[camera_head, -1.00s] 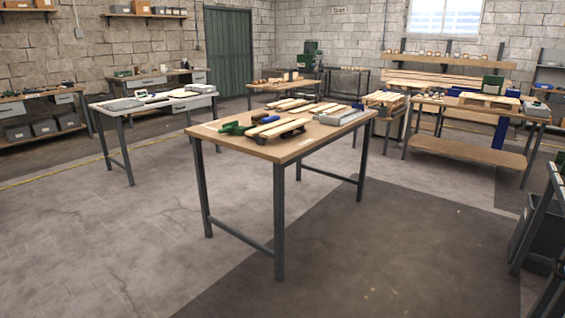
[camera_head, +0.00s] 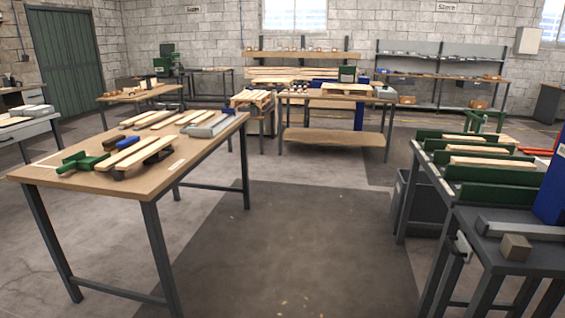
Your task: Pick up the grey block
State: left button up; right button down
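A small grey-brown block (camera_head: 515,247) sits at the front edge of the dark bench (camera_head: 485,228) at the lower right. It stands in front of a long light-grey metal bar (camera_head: 530,229). A flat grey tray-like piece (camera_head: 208,126) lies on the wooden table at the left, and a small grey box (camera_head: 387,93) stands on the back table. I cannot tell for sure which one the task names, but the small block is the most block-like. Neither of my grippers shows in this view.
The wooden table (camera_head: 60,174) holds wooden slats and a green clamp (camera_head: 82,162). Green-walled racks with slats (camera_head: 490,177) and a blue post (camera_head: 553,185) stand on the right. A dark bin (camera_head: 420,203) stands by the bench. The floor between (camera_head: 300,240) is clear.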

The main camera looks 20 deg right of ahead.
aim_at(514, 248)
jog(key=i+z, duration=0.15)
jog(key=z, duration=0.25)
jog(key=i+z, duration=0.15)
jog(key=z, duration=0.2)
jog(key=i+j+z, duration=0.1)
jog(key=z, duration=0.3)
jog(key=i+z, duration=0.15)
jog(key=z, duration=0.25)
jog(key=i+z, duration=0.1)
jog(key=z, duration=0.3)
jog(key=i+j+z, duration=0.1)
jog(key=z, duration=0.3)
